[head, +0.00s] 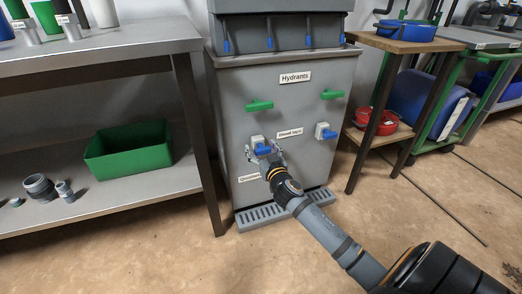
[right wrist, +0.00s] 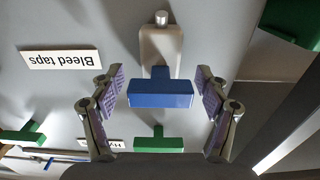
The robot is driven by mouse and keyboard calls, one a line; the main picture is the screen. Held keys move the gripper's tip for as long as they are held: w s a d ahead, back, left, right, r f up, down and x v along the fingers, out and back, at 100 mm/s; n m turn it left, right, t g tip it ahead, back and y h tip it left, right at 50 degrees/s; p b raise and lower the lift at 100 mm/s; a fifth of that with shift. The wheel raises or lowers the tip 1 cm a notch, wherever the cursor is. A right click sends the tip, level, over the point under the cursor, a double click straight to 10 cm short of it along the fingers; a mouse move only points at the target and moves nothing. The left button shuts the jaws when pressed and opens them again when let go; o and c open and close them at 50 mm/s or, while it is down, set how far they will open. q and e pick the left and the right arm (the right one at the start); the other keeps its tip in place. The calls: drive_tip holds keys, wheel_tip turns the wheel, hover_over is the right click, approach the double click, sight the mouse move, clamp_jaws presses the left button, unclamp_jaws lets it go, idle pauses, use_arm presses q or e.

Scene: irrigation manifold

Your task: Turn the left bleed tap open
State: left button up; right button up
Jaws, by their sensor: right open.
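The left bleed tap has a blue handle (head: 263,149) on a pale body, low on the front of the grey cabinet (head: 300,105). In the right wrist view its blue bar handle (right wrist: 161,93) lies crosswise in front of the pale body (right wrist: 160,50). My right gripper (head: 265,155) is at this tap. In the right wrist view its fingers (right wrist: 160,82) are open on either side of the handle, with gaps on both sides. The right bleed tap (head: 326,132), also blue-handled, is clear of the gripper. My left gripper is out of view.
Two green hydrant handles (head: 259,105) (head: 333,94) sit above the taps. The "Bleed taps" label (right wrist: 61,59) appears upside down in the wrist view. A drain grate (head: 262,216) lies at the cabinet's foot. A shelf with a green bin (head: 128,150) stands left, a wooden stand (head: 405,42) right.

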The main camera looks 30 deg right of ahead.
drive_tip(key=shift+w, duration=0.1)
drive_tip(key=shift+c, duration=0.2)
drive_tip(key=c, duration=1.2)
drive_tip(key=shift+c, duration=0.2)
